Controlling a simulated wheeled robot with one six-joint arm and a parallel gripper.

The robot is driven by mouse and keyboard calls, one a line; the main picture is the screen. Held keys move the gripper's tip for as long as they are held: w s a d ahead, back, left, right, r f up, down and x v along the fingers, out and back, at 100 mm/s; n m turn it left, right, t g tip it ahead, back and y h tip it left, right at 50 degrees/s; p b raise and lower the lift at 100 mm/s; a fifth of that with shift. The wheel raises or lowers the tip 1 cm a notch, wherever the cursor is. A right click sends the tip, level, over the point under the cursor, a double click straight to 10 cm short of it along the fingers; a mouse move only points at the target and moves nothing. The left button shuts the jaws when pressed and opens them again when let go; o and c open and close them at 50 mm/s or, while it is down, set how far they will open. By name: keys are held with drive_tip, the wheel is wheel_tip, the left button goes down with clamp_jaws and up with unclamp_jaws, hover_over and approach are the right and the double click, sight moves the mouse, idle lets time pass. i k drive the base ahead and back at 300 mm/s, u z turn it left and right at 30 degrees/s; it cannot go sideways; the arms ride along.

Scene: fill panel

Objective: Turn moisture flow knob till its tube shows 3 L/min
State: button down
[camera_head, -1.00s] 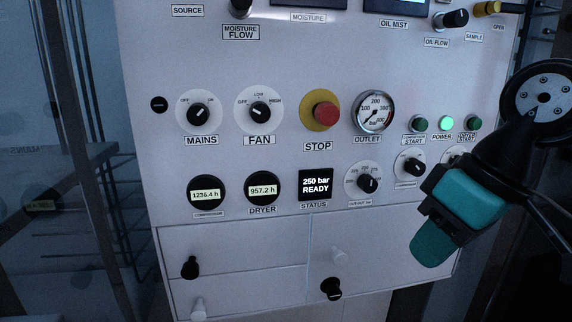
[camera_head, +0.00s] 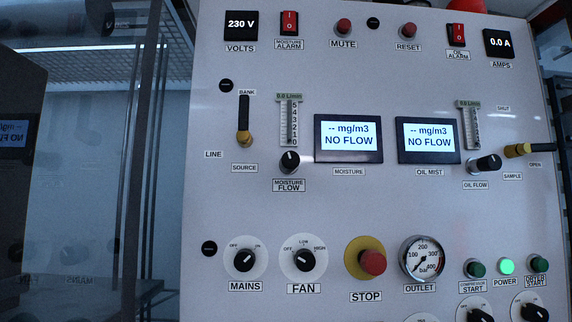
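The moisture flow knob (camera_head: 290,161) is a black knob on the upper left of the panel, above its "MOISTURE FLOW" label. Its flow tube (camera_head: 289,124) stands just above it, with a scale from 0 to 5 and a green header reading 0.0 L/min. The moisture display (camera_head: 348,138) right of the tube reads "-- mg/m3 NO FLOW". My gripper is not in the current view.
Left of the tube is the yellow-and-black source lever (camera_head: 244,120). To the right are the oil mist display (camera_head: 428,140), oil flow knob (camera_head: 484,164) and sample lever (camera_head: 518,150). The red stop button (camera_head: 372,262) sticks out below. Glass stands at the left.

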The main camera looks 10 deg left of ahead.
sight(291, 160)
drive_tip(key=k, duration=1)
drive_tip(key=u, duration=2.65)
drive_tip(key=k, duration=0.7)
drive_tip(key=z, duration=1.8)
drive_tip(key=i, duration=1)
